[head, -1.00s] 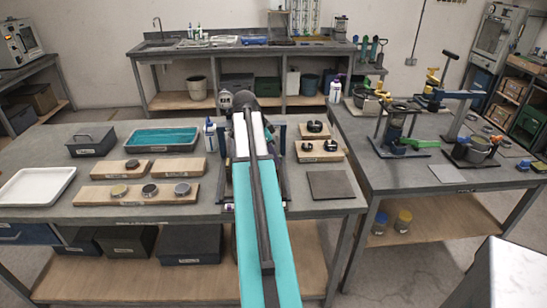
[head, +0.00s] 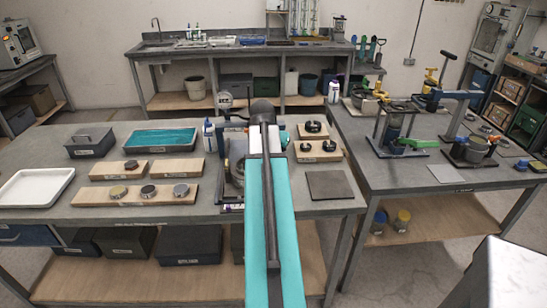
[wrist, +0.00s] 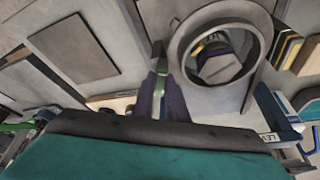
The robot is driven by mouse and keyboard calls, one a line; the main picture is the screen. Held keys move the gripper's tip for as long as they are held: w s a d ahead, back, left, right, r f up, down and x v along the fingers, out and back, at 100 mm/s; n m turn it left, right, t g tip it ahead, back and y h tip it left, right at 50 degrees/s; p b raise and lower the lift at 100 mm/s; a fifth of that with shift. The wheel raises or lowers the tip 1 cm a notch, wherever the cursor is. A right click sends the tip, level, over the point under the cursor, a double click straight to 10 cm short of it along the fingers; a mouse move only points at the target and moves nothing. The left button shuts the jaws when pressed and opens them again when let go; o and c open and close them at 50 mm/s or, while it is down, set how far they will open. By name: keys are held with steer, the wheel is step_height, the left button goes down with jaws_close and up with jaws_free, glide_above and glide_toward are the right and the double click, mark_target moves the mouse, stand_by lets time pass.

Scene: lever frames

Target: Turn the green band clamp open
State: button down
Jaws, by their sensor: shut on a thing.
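A grey round ring (wrist: 184,42) with an open middle stands just right of the fingers. In the head view, my arm covers the gripper and the green part. Part of the grey fixture (head: 234,165) shows to the left of the arm on the middle bench.
Wooden blocks with round pieces (head: 148,191) lie left of the fixture, and another block (head: 330,152) lies right of it. A dark flat plate (head: 326,186) is at the bench's front right. The right table (head: 385,178) carries several clamp-like devices, one with a green handle (head: 418,143).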

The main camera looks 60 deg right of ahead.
steer(key=n+t, duration=0.1)
steer(key=n, duration=0.3)
steer(key=shift+s+d+n+t+y+p, duration=0.1)
steer(key=shift+s+n+t+y+p, duration=0.05)
steer(key=shift+n+t+y+p, duration=0.25)
steer(key=shift+n, duration=0.3)
steer(key=c, duration=1.8)
jaws_free()
steer(key=shift+o, duration=0.2)
steer(key=shift+s+r, duration=0.1)
steer(key=shift+r, duration=0.05)
steer(key=b+v, duration=0.2)
steer(key=v, duration=1.1)
steer(key=shift+r, duration=0.2)
steer(key=shift+s, duration=0.1)
